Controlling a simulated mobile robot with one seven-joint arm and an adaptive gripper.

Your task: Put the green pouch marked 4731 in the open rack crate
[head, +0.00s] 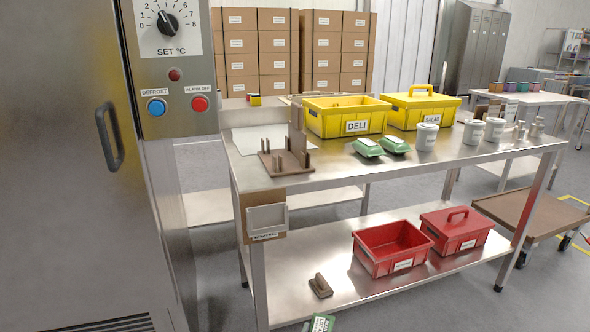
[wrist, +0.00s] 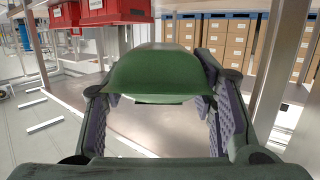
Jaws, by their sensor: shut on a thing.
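A green pouch (wrist: 155,75) is between the two fingers of my gripper (wrist: 155,110) in the wrist view, and the gripper is shut on it. A green thing with a white label (head: 320,323), likely the same pouch, shows at the bottom edge of the head view; I cannot read its number. My gripper is out of the head view. An open red crate (head: 370,262) stands on the lower shelf, beyond the pouch and to its right. Its label is too small to read. Red crates also show at the top left of the wrist view (wrist: 117,10).
A lidded red crate (head: 462,243) stands right of the open one. A brown block (head: 320,286) lies on the lower shelf (head: 300,262). The tabletop above holds an open yellow DELI crate (head: 318,122), a lidded yellow crate (head: 428,112), green packs (head: 368,148) and white tubs (head: 426,138).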

